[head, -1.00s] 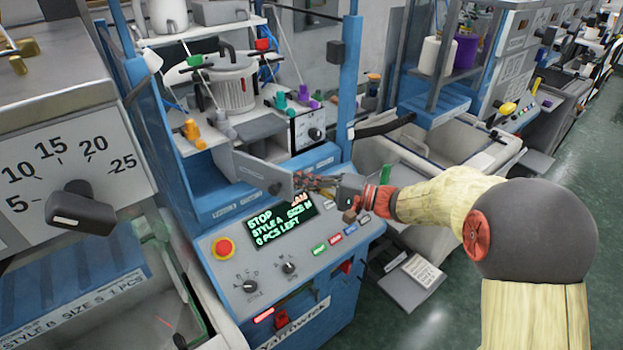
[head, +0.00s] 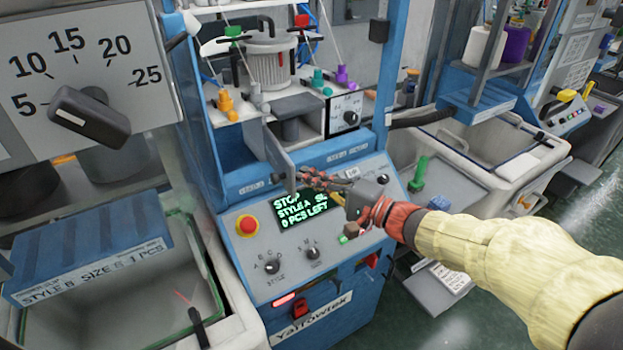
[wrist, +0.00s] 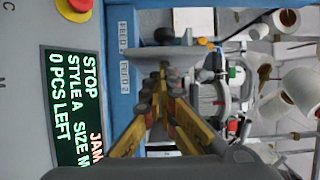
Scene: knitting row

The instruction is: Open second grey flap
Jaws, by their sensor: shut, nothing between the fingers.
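A grey flap (head: 279,158) stands swung out from the front of the blue machine, seen at a steep angle in the head view. Behind it a recess with a dark grey cylinder (head: 290,129) shows. My gripper (head: 301,178) is shut and empty, with its fingertips at the flap's outer lower edge; whether they touch cannot be told. In the wrist view the flap (wrist: 170,54) shows nearly edge-on, just beyond my shut fingertips (wrist: 163,76). Dark knobs show on its far side.
The control panel below has a jam display (head: 302,209), a red button (head: 247,225) and dials (head: 272,267). A blue post (head: 393,70) stands right of the recess. A grey bin (head: 185,262) lies at left.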

